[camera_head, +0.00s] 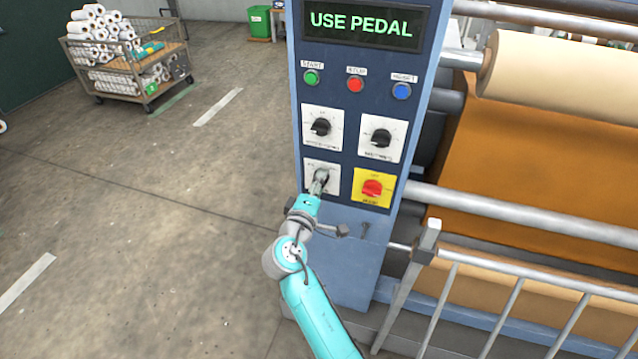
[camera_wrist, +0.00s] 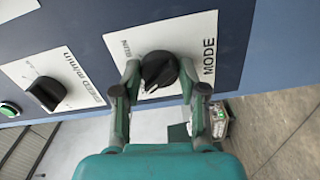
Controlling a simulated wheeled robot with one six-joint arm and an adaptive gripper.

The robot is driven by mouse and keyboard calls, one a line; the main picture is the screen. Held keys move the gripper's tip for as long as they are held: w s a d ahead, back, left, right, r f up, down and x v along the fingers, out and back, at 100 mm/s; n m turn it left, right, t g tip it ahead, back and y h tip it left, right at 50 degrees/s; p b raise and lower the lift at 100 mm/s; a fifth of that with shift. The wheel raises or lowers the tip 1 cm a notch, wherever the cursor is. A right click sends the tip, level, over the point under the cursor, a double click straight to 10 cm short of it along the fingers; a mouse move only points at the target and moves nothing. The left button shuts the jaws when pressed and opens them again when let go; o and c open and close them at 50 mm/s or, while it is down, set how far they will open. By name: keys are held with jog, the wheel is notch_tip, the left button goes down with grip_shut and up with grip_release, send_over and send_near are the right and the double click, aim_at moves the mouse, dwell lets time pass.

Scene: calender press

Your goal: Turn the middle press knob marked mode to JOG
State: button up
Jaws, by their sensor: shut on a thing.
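The mode knob (camera_wrist: 158,70) is a black rotary knob on a white plate marked MODE (camera_wrist: 209,57) in the wrist view. The word RUN shows beside it; the other position words are hidden or too small to read. My gripper (camera_wrist: 160,72) has a finger on either side of the knob and is shut on it. In the head view my gripper (camera_head: 319,188) is at the lower-left white plate (camera_head: 310,169) of the blue press panel and covers part of that knob. I cannot tell which position the knob points to.
A knob marked in m/min (camera_wrist: 47,92) sits close by. A red switch on a yellow plate (camera_head: 373,188) is right of my gripper. Above are two black knobs, START, STOP and RESET buttons, and a display (camera_head: 361,25) reading USE PEDAL. A metal railing (camera_head: 480,262) stands at lower right.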

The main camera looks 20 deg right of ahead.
jog(key=shift+n, duration=1)
jog(key=o, duration=1.1)
jog(key=shift+o, duration=0.2)
jog(key=v, duration=1.2)
